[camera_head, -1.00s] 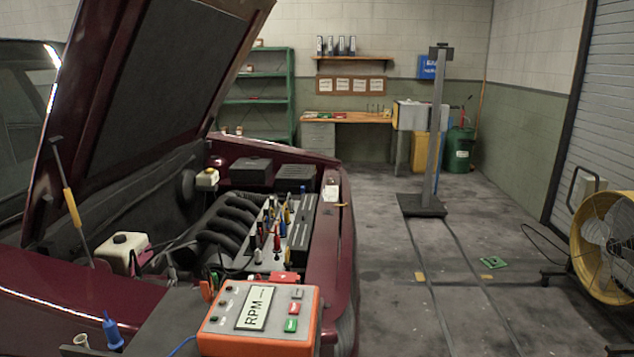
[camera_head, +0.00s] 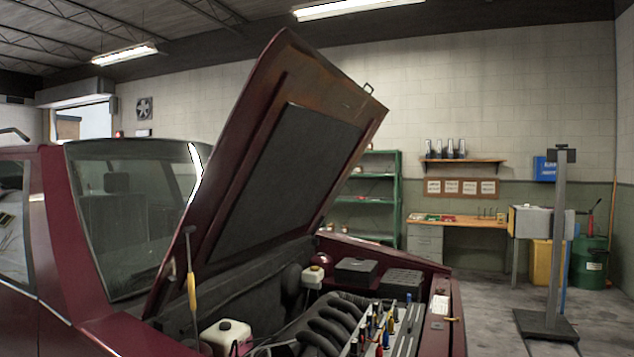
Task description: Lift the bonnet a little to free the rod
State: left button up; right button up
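The dark red bonnet (camera_head: 235,200) stands raised at a steep tilt over the engine bay, with a dark pad (camera_head: 285,165) on its underside. The rod (camera_head: 191,270), thin and grey with a yellow sleeve, stands nearly upright at the bonnet's near lower edge. Its top end shows a small dark head close to that edge; I cannot tell whether the two touch. A small metal loop (camera_head: 368,88) sits at the bonnet's upper right edge. Neither of my grippers is in view.
The engine bay holds a white reservoir (camera_head: 226,336), black intake pipes (camera_head: 335,325) and several coloured-handled tools (camera_head: 376,325). A grey post (camera_head: 556,240) stands on the floor at right. A workbench (camera_head: 460,222) and green shelves (camera_head: 375,190) stand behind. Floor between car and post is clear.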

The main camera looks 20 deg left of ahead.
aim_at(299, 128)
jog(key=i+l+z, duration=0.35)
jog(key=l, duration=0.3)
jog(key=i+l+z, duration=0.35)
jog(key=i+l, duration=0.2)
jog(key=i+l+z, duration=0.3)
jog(key=i, duration=0.35)
jog(key=i+u, duration=0.2)
jog(key=i, duration=0.25)
jog(key=i+l+u, duration=0.15)
jog(key=i, duration=0.3)
jog(key=i+l+u, duration=0.2)
jog(key=i, duration=0.2)
jog(key=i+u, duration=0.45)
jog(key=i+l+u, duration=0.1)
jog(key=i+u, duration=0.25)
jog(key=u, duration=0.15)
jog(key=i+l+u, duration=0.25)
jog(key=u, duration=0.2)
jog(key=i+l+u, duration=0.55)
jog(key=u, duration=0.15)
jog(key=i+l+u, duration=0.4)
jog(key=k+l+u, duration=0.2)
jog(key=k+l, duration=0.15)
